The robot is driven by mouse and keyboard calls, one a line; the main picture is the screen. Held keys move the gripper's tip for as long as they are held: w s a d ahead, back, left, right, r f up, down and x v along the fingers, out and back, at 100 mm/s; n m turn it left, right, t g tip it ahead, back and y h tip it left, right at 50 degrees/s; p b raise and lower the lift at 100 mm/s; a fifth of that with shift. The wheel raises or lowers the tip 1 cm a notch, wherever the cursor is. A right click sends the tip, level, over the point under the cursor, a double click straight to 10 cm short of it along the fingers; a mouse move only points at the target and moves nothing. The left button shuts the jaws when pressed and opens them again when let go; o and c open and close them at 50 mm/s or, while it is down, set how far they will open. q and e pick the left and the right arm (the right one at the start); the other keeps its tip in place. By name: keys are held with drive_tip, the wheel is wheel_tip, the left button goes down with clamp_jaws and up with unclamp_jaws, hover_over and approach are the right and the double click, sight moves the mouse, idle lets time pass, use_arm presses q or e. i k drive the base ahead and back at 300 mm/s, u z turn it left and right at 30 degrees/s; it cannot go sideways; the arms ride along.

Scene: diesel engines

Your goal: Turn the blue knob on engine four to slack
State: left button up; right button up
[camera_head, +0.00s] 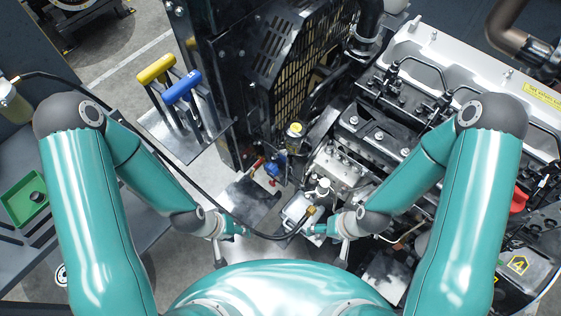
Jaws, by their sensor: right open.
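A small blue part (272,168) that may be the blue knob sits low on the engine's near left side. Its setting cannot be read. The engine (400,130) fills the right side, and a yellow number 4 plate (518,265) is at its lower right. My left gripper (238,231) is below and left of the blue part, apart from it. Its fingers are too small to judge. My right gripper (316,229) is open near a brass fitting on a black hose, below and right of the blue part. Whether it touches the fitting is unclear.
Yellow (156,69) and blue (182,87) T-handled levers stand left of the black radiator guard (280,55). A black hose (150,150) crosses in front of the engine near both grippers. A green tray (25,200) lies on the left bench. Grey floor shows between bench and engine.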

sight(271, 168)
drive_tip(key=z, duration=0.95)
drive_tip(key=k, duration=0.85)
drive_tip(key=u, duration=0.25)
drive_tip(key=i, duration=0.5)
drive_tip(key=u, duration=0.05)
